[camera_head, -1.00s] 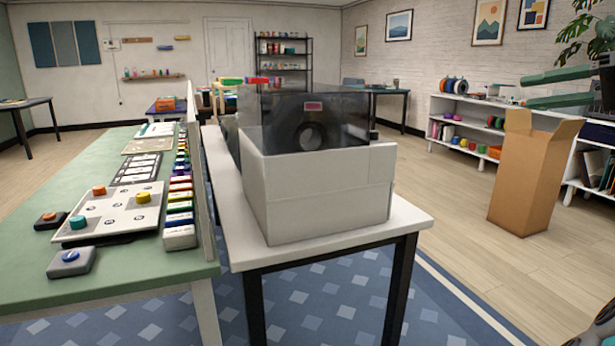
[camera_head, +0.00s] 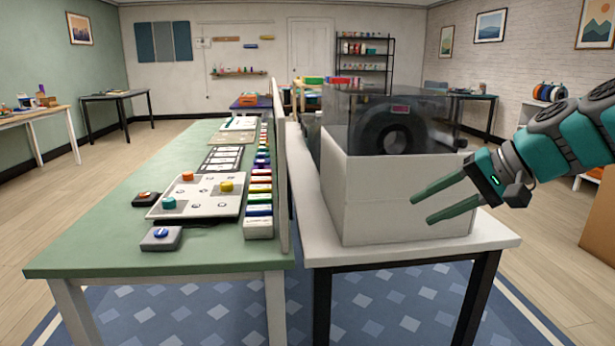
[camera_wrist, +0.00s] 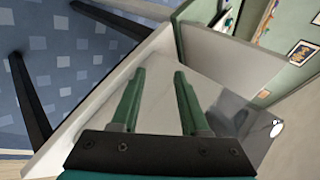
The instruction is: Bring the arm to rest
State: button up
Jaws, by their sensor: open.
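My gripper (camera_head: 420,207) is at the right of the head view, its two green fingers apart with nothing between them. It points left, in front of the white box-shaped machine (camera_head: 395,200) with a smoky clear cover. I cannot tell if the fingers touch the machine. In the wrist view my gripper (camera_wrist: 158,75) shows both fingers spread, with a pale surface behind them.
The machine stands on a white table (camera_head: 497,232) with black legs. Left of it, past an upright divider (camera_head: 280,150), a green table (camera_head: 85,250) holds a board with colored knobs (camera_head: 205,200) and a row of colored blocks (camera_head: 260,205). Floor is open at left.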

jog(key=s+a+f+n+g+h, duration=0.25)
jog(key=s+a+f+g, duration=0.25)
jog(key=s+a+f, duration=0.8)
jog(key=s+d+f+n+g+h, duration=0.1)
jog(key=s+d+f+h, duration=0.1)
jog(key=s+f, duration=0.5)
jog(key=s+d+f+n+g+h, duration=0.1)
jog(key=s+d+f+n+h, duration=0.1)
jog(key=s+f, duration=0.5)
jog(key=s+d+h, duration=0.1)
jog(key=s, duration=0.1)
jog(key=shift+s+f+g, duration=0.2)
jog(key=shift+s+g, duration=0.1)
jog(key=shift+o, duration=0.2)
jog(key=shift+h, duration=0.25)
